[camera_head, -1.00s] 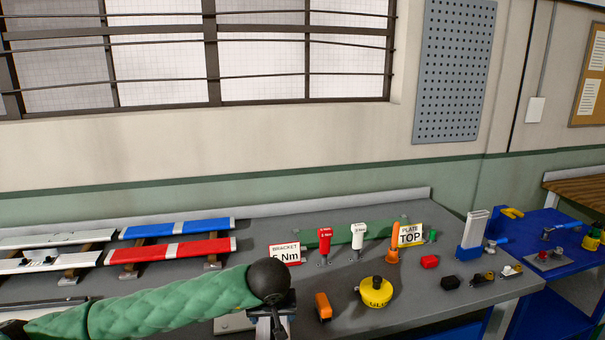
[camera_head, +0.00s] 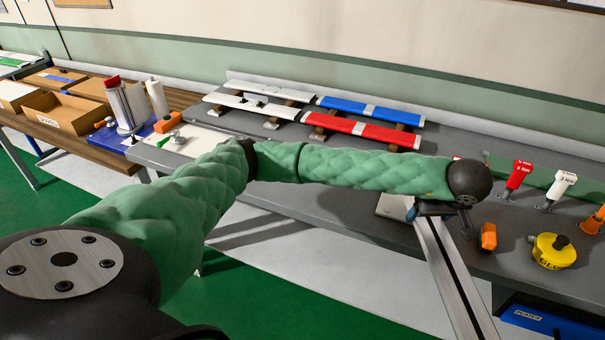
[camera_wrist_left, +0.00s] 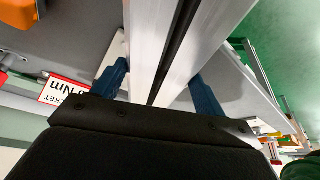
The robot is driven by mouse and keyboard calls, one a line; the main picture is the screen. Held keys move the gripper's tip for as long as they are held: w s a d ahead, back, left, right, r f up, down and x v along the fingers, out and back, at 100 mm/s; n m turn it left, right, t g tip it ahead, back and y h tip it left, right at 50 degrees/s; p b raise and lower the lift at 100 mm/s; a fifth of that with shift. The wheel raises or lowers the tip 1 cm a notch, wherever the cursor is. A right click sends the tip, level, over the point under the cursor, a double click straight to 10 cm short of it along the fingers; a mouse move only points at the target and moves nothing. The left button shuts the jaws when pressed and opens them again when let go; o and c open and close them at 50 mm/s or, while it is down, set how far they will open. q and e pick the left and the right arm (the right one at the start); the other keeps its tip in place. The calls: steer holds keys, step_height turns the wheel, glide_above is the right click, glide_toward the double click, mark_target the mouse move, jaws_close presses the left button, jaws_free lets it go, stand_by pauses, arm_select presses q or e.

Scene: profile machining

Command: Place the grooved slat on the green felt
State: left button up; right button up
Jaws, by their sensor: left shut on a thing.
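The grooved slat (camera_head: 452,283) is a long silver profile with a dark groove along its length. My left gripper (camera_head: 440,208) is shut on it near its far end, above the front of the grey bench. The slat slants down past the bench's front edge toward me. In the left wrist view the slat (camera_wrist_left: 185,45) passes between the two blue fingers of the gripper (camera_wrist_left: 158,88). A green strip (camera_head: 500,166) lies behind the upright drivers at the back right, partly hidden; I cannot tell if it is the felt. My right gripper is out of view.
Red (camera_head: 372,132) and blue (camera_head: 370,110) slats and white slats (camera_head: 262,103) rest on supports at the back. A yellow round container (camera_head: 553,251) and an orange block (camera_head: 488,237) sit right of the slat. A pale plate (camera_head: 394,207) lies beside the gripper.

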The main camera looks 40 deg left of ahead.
mark_target(413, 203)
arm_select(q)
steer(key=n, duration=0.2)
steer(key=a+n+g+y, duration=0.1)
steer(key=n, duration=0.1)
steer(key=a+r+n+g, duration=0.1)
steer(key=n, duration=0.1)
steer(key=shift+w+a+n+y, duration=0.2)
steer(key=shift+n+y, duration=0.1)
steer(key=shift+n, duration=0.1)
steer(key=n+g, duration=0.1)
steer(key=n, duration=0.1)
steer(key=a+n+g, duration=0.1)
steer(key=n, duration=0.1)
steer(key=a+n, duration=0.1)
steer(key=n, duration=0.1)
steer(key=shift+s+a+n+g, duration=0.1)
steer(key=shift+a+n+g, duration=0.05)
steer(key=shift+n+g, duration=0.2)
steer(key=s+a+r+m+t+h, duration=0.1)
steer(key=a+m+h, duration=0.3)
steer(key=m, duration=1.4)
steer(key=a+r+m+t+h, duration=0.1)
steer(key=a+r+m+h, duration=0.2)
steer(key=a+m, duration=0.9)
steer(key=m+h, duration=0.1)
steer(key=m, duration=0.5)
steer(key=shift+s+t+h, duration=0.3)
steer(key=shift+s+t, duration=0.05)
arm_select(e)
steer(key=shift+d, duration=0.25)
